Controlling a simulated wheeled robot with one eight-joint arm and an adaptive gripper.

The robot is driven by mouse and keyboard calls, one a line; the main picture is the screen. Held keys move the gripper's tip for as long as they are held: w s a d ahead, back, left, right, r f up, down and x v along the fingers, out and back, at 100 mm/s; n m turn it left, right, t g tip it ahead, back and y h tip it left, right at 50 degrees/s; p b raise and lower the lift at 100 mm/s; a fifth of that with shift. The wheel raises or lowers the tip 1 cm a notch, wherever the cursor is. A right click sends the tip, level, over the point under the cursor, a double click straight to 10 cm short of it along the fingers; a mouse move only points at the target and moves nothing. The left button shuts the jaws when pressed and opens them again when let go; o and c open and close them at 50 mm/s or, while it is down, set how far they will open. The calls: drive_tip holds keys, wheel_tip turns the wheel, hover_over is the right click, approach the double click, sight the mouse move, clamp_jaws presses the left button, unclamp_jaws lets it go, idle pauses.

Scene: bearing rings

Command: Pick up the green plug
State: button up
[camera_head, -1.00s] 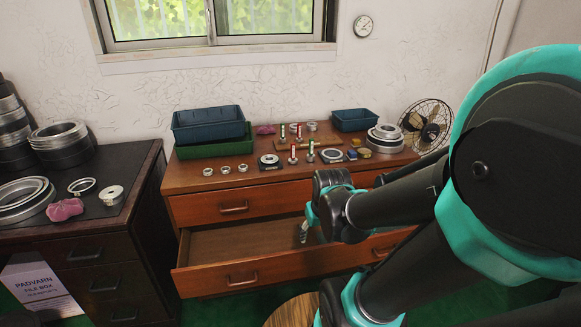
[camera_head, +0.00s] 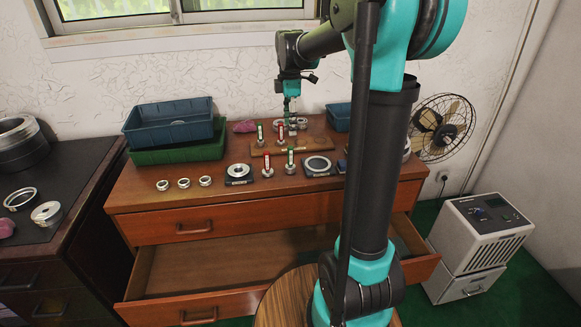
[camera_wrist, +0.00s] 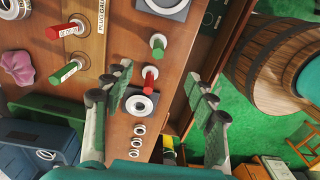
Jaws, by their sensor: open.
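Two plugs with green handles are in view. One stands upright at the back, on a wooden board, left of a red plug; it shows in the head view (camera_head: 260,133) and the wrist view (camera_wrist: 66,72). The other green plug (camera_head: 290,158) stands nearer the dresser's front, right of another red plug (camera_head: 267,163); the wrist view shows it too (camera_wrist: 158,43). My gripper (camera_wrist: 158,80) is open and empty, its fingers apart above the dresser top. In the head view my gripper (camera_head: 291,112) hangs down over the back of the dresser, right of the back green plug.
The wooden board (camera_head: 318,147) lies under the back plugs. Several small rings (camera_head: 184,183), a ring on a black block (camera_head: 238,172) and a larger ring plate (camera_head: 318,165) lie nearby. Blue and green trays (camera_head: 170,130) stand at back left. The lower drawer (camera_head: 210,270) is open.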

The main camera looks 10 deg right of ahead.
hover_over(290, 166)
drive_tip(key=f, duration=1.1)
drive_tip(key=shift+w, duration=0.25)
drive_tip(key=shift+w+d+f, duration=0.1)
drive_tip(key=shift+w+f, duration=0.05)
drive_tip(key=shift+f, duration=1.15)
drive_tip(key=shift+w+d+f, duration=0.1)
drive_tip(key=shift+f, duration=1.2)
drive_tip(key=c, duration=1.2)
